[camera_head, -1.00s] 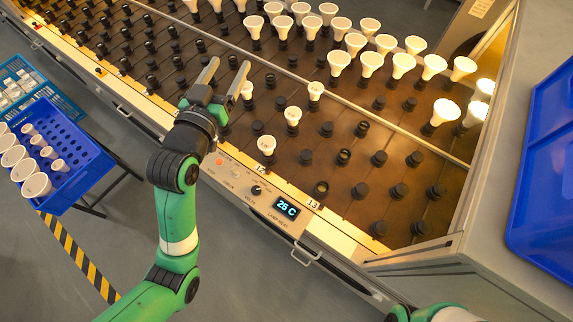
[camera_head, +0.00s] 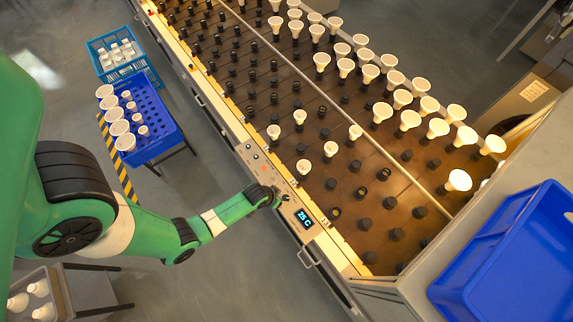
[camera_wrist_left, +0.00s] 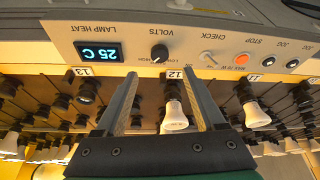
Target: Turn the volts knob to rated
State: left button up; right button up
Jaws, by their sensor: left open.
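The volts knob (camera_wrist_left: 159,54) is a small black knob on the pale control panel, under the upside-down word VOLTS in the left wrist view. Its scale marks are too small to read surely. In the head view the knob (camera_head: 285,197) is a dark spot beside the lamp heat display (camera_head: 305,218), which reads 25 C. My left gripper (camera_wrist_left: 160,76) is open, its fingers spread to either side of the knob's line but apart from it. In the head view my left gripper (camera_head: 275,194) is over the panel, its fingers hard to make out. My right gripper is out of view.
The orange stop button (camera_wrist_left: 241,59) and check switch (camera_wrist_left: 207,58) share the panel. A white bulb (camera_wrist_left: 174,116) shows between my fingers, in the rack behind. A blue crate (camera_head: 150,125) stands left and a blue tray (camera_head: 450,285) right.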

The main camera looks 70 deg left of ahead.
aim_at(286, 198)
pick_arm(q)
jog(key=b+x, duration=0.4)
jog(key=x, duration=0.5)
jog(key=shift+w, duration=0.15)
grip_shut()
